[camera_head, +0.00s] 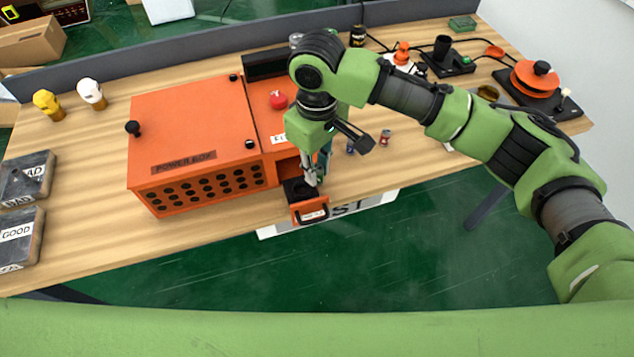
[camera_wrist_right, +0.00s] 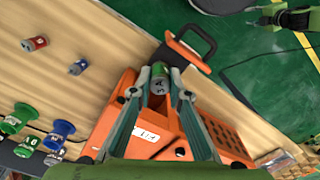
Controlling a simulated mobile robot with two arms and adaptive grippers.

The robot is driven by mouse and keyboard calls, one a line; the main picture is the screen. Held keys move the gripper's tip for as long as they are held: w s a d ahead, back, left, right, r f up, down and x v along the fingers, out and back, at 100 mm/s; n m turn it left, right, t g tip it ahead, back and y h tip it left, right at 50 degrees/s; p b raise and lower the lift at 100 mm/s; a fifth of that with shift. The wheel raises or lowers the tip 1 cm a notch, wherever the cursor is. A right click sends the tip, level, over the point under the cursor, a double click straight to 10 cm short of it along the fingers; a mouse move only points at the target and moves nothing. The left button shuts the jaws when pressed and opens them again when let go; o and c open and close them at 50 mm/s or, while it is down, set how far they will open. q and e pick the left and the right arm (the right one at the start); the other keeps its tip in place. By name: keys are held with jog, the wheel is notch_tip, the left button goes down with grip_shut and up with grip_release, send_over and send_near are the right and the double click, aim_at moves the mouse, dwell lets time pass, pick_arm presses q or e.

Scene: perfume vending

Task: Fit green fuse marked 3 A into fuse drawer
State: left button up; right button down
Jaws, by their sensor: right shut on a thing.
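My right gripper (camera_head: 312,178) points down over the open fuse drawer (camera_head: 308,212) at the front of the orange power box (camera_head: 195,130). In the wrist view, my right gripper (camera_wrist_right: 172,92) is shut on a short green fuse with a grey end (camera_wrist_right: 159,84). The mark on this end is too small to read surely. The drawer (camera_wrist_right: 178,52), with its black handle, lies just beyond the fuse. I cannot tell whether the fuse touches the drawer.
A red button (camera_head: 278,99) is on top of the box. Green and blue spool-shaped pieces (camera_wrist_right: 62,129) show lower left in the wrist view.

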jog(key=s+a+r+n+b, duration=0.3)
jog(key=s+r+n+b, duration=0.25)
jog(key=s+n, duration=0.5)
jog(key=m+p, duration=0.2)
jog(key=p, duration=0.1)
send_near(301, 192)
jog(key=shift+s+d+f+n, duration=0.15)
jog(key=shift+s+n, duration=0.1)
jog(key=shift+s, duration=0.25)
jog(key=shift+w+f, duration=0.4)
jog(key=shift+f, duration=0.2)
jog(key=f, duration=0.1)
jog(key=f+p, duration=0.1)
jog(key=f, duration=0.1)
jog(key=shift+w, duration=0.2)
jog(key=shift+f, duration=0.25)
jog(key=shift+f, duration=0.15)
